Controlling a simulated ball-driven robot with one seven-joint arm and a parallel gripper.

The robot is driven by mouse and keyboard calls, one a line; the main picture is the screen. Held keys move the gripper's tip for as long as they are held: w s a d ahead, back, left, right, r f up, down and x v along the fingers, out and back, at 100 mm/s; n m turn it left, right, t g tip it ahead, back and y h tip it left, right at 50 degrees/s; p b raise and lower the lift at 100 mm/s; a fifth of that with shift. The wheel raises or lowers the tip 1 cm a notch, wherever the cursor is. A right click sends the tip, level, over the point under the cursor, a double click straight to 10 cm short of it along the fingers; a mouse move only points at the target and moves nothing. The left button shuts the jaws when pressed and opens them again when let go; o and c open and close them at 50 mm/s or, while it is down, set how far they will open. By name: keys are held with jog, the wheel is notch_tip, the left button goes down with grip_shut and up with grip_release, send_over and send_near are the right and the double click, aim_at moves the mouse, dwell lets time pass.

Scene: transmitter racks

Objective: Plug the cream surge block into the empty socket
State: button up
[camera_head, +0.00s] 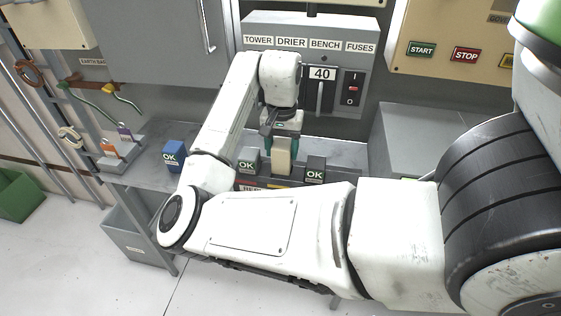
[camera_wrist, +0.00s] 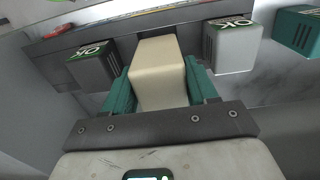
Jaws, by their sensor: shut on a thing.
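My gripper (camera_head: 281,150) is shut on the cream surge block (camera_head: 281,163), its teal fingers on either side. In the wrist view the cream block (camera_wrist: 158,72) sits between the two teal fingers of my gripper (camera_wrist: 160,88). The block is roughly upright over the grey socket rail (camera_head: 270,184), between a grey OK block (camera_head: 248,160) and a dark OK block (camera_head: 314,169). The block hides the spot beneath it, so I see no empty socket. I cannot tell whether its lower end touches the rail.
A blue OK block (camera_head: 173,154) stands on the grey shelf to the left. START and STOP signs (camera_head: 465,55) are at right. A grey bin (camera_head: 139,240) stands below the shelf.

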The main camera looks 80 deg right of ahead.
aim_at(282, 159)
notch_tip(282, 159, down, 4)
jog(key=shift+a+r, duration=0.15)
jog(key=shift+r, duration=0.05)
grip_shut()
jog(key=shift+f, duration=0.4)
jog(key=o, duration=0.8)
grip_release()
jog(key=o, duration=0.3)
jog(key=shift+o, duration=0.2)
jog(key=shift+r, duration=0.15)
notch_tip(282, 159, up, 12)
jog(key=shift+p, duration=0.6)
jog(key=r+p, duration=0.1)
jog(key=p, duration=0.1)
jog(key=shift+r+p, duration=0.2)
jog(key=shift+p, duration=0.2)
jog(key=p, duration=0.4)
jog(key=shift+r, duration=0.2)
